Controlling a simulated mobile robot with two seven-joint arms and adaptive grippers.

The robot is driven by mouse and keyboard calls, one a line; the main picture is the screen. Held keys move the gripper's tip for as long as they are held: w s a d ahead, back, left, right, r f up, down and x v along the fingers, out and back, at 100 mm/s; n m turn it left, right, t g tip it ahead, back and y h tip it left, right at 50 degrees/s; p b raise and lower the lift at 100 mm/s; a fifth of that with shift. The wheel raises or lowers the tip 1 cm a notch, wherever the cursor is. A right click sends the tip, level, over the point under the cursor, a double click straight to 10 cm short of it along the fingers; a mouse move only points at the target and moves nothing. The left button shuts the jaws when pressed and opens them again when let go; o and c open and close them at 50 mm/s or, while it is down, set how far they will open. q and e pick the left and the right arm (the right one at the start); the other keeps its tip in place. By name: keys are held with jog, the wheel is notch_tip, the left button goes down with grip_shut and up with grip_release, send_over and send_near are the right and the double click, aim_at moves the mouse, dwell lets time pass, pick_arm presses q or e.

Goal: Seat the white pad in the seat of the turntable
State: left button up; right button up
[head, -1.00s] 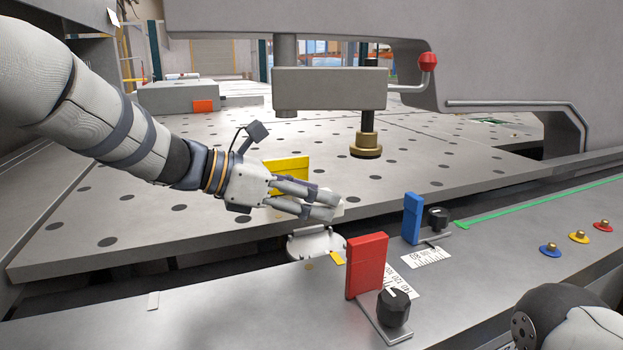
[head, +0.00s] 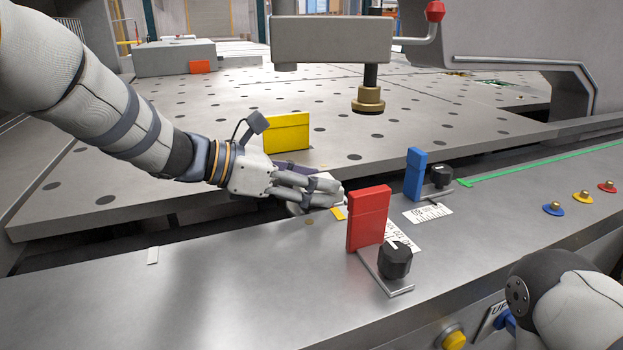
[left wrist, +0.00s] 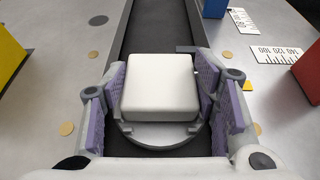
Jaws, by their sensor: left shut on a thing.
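The white pad (left wrist: 160,85), a rounded square block, sits between the purple-lined fingers of my left gripper (left wrist: 166,98) in the left wrist view. My left gripper (head: 322,190) is shut on it, low at the gap between the perforated table and the front rail in the head view. The round grey turntable (left wrist: 158,140) shows under and around the pad's near edge. The pad covers the seat, so I cannot tell whether it rests in it or is just above. In the head view the hand hides most of the turntable. My right gripper is out of view.
A red block (head: 368,218) with a black knob (head: 395,260) stands close right of my left fingers. A blue block (head: 415,175) is farther right. A yellow block (head: 287,132) stands behind the hand. A brass-footed clamp (head: 369,100) hangs over the perforated table (head: 220,110).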

pick_arm(q)
jog(key=shift+s+f, duration=0.1)
jog(key=shift+f, duration=0.3)
